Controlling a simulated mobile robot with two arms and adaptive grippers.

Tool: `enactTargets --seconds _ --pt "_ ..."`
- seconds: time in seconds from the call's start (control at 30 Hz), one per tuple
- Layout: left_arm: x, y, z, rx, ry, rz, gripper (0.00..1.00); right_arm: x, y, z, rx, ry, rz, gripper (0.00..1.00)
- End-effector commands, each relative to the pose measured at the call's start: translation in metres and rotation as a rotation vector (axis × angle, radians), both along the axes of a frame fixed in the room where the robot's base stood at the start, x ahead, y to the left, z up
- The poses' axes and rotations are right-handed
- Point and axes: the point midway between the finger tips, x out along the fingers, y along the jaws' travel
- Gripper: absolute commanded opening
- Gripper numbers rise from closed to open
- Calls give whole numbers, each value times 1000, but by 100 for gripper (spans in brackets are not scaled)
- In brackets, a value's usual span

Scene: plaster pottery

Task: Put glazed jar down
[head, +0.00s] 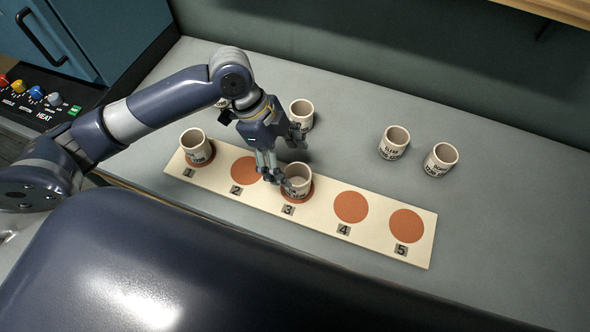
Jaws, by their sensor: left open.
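A cream-coloured jar (299,183) with dark lettering stands upright on the round spot numbered 3 of a long cream board (323,220). My left gripper (277,176) is open, with its fingers at the left side of this jar. Whether a finger touches it I cannot tell. A similar jar (196,146) stands on spot 1. The lettering is too small to read surely. My right gripper is not in view.
Spots 2 (246,170), 4 (350,207) and 5 (406,225) on the board are bare. The grey counter (500,240) is clear at the right. A wall runs along the back. A blue cabinet and a panel with coloured knobs (37,92) are at the left.

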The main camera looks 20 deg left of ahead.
Motion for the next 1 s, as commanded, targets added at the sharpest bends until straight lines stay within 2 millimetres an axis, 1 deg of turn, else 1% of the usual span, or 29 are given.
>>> enactTargets --seconds 0.03,0.1,0.2,0.3,0.5,1.0 --pt "2 5 10 1 -5 1 73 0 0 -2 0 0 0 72" --pt "1 10 22 1 -4 0 73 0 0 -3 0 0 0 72" --pt "2 16 36 1 -2 1 73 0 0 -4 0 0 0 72" --pt "1 19 46 0 -1 0 73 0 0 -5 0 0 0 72" --pt "0 21 52 -1 2 -1 73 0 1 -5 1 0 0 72" --pt "0 21 52 -1 1 0 73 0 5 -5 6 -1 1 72"
